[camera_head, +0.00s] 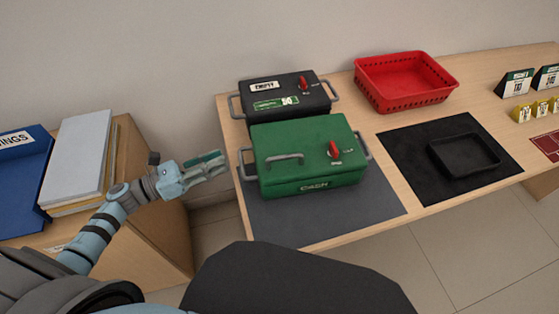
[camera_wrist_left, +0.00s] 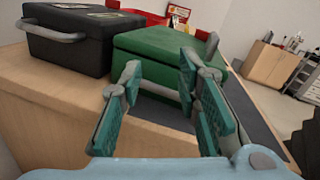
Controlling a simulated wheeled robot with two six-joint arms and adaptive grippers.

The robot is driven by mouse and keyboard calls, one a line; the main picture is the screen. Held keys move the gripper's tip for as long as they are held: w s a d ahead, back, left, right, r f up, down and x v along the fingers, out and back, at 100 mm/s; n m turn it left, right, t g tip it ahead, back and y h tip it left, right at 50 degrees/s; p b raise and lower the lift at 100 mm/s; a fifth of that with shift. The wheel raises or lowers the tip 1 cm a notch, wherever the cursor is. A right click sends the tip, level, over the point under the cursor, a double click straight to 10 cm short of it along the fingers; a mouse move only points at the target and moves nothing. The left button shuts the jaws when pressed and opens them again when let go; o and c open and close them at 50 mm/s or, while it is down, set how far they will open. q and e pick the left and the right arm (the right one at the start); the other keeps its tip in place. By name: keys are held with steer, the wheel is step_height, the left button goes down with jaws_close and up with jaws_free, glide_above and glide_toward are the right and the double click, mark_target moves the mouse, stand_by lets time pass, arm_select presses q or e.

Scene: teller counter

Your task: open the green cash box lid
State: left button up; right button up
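The green cash box (camera_head: 308,158) stands on a dark grey mat (camera_head: 350,215) on the wooden counter, its lid shut. On its lid are a grey handle (camera_head: 284,159) and a red knob (camera_head: 334,149); grey handles stick out at its sides. My left gripper (camera_head: 220,160) is to the left of the box, apart from it, empty. In the left wrist view its two teal-padded fingers (camera_wrist_left: 160,85) are spread apart, with the green cash box (camera_wrist_left: 160,50) beyond them. My right gripper is not in view.
A black box (camera_head: 285,95) stands close behind the green one. A red basket (camera_head: 405,80) and a black tray (camera_head: 464,154) on a black mat (camera_head: 405,150) lie to the right.

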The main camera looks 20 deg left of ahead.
mark_target(269, 160)
arm_select(q)
steer(key=s+d+r+m+g+h, duration=0.3)
steer(key=d+m+g, duration=0.15)
steer(key=m, duration=0.45)
steer(key=p+x, duration=0.2)
steer(key=x, duration=1.1)
steer(key=shift+w, duration=0.2)
steer(key=shift+a+n, duration=0.1)
steer(key=shift+n, duration=0.2)
jaws_close()
steer(key=shift+f, duration=0.1)
